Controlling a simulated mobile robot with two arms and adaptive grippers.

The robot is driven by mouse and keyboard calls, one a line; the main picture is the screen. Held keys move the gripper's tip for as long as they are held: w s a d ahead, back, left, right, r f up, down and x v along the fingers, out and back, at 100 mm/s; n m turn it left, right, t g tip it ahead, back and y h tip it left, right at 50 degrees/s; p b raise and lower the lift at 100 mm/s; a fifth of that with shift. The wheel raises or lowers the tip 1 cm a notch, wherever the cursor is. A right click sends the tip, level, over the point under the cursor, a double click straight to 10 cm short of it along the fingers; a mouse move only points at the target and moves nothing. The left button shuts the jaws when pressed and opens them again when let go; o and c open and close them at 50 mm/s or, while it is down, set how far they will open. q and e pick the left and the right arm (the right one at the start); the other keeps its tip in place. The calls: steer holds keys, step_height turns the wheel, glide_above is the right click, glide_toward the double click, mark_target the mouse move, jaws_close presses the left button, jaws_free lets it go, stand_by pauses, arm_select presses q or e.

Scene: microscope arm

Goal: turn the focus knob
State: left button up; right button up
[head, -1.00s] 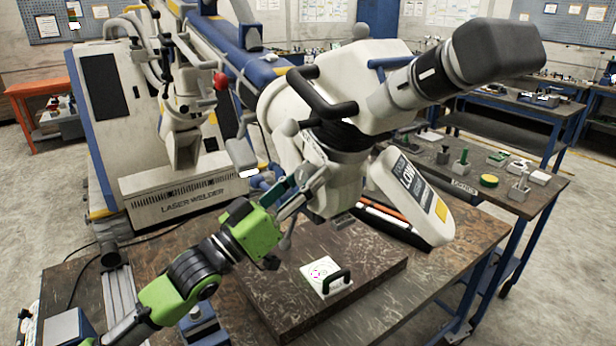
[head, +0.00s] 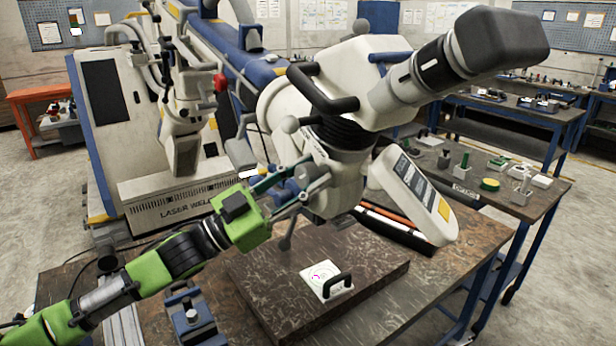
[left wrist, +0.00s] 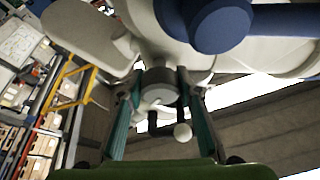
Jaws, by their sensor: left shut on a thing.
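The microscope (head: 345,190) hangs over the bench, with dark eyepieces at the upper right. The focus knob (head: 303,173) is a round grey knob on the left side of its head. My left gripper (head: 310,174) reaches in from the lower left with its green fingers on either side of the knob. In the left wrist view, the knob (left wrist: 160,87) sits between the two fingertips, and my left gripper (left wrist: 160,80) is shut on it. The fingers partly hide the knob in the head view. My right gripper is not in view.
A white plate with a black handle (head: 341,285) lies on the dark board (head: 290,310) below the microscope. A small lever with a pale ball (left wrist: 183,132) is close to the right finger. The laser welder (head: 185,195) stands behind my left arm.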

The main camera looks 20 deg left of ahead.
arm_select(q)
steer(key=shift+m+h, duration=0.3)
steer(key=shift+m, duration=0.5)
steer(key=o, duration=1.1)
steer(key=shift+s+a+f+g, duration=0.25)
steer(key=shift+s+a+g, duration=0.05)
steer(key=shift+a, duration=0.05)
steer(key=v, duration=1.1)
